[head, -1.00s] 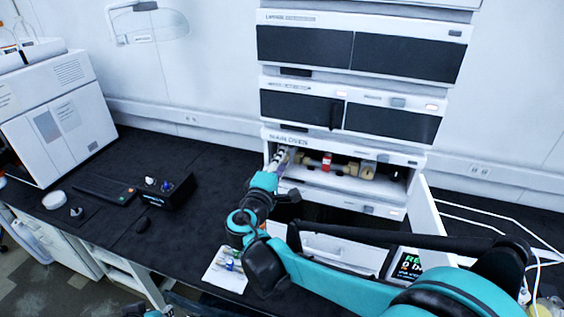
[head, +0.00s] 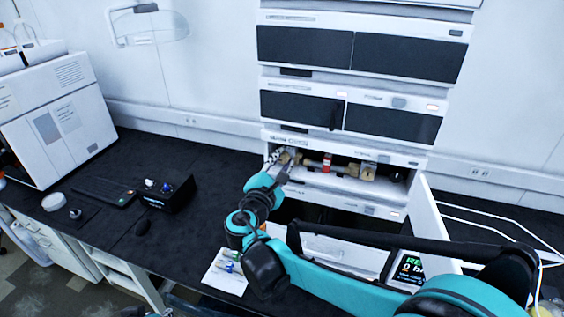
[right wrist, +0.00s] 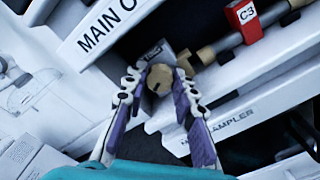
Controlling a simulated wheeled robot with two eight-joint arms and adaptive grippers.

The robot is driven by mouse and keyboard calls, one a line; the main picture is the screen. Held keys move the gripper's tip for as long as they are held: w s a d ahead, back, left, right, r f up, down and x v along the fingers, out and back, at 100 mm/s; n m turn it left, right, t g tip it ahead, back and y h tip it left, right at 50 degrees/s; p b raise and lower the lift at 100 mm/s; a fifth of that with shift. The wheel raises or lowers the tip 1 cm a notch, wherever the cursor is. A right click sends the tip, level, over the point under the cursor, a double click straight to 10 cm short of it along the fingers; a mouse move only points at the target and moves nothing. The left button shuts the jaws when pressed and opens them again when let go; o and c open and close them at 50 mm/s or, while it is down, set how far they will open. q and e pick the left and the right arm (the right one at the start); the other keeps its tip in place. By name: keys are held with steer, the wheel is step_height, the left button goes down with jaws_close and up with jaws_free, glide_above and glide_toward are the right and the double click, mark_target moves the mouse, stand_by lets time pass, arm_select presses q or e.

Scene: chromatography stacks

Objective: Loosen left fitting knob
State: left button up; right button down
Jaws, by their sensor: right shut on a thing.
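My left gripper is not in view.
The stack's open door (head: 432,217) stands out at the right of the compartment. A white mat (head: 222,276) with small items lies near the front edge.

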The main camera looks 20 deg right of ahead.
steer(key=shift+f, duration=0.1)
stand_by(0.4)
steer(key=c, duration=1.5)
jaws_free()
steer(key=v, duration=1.2)
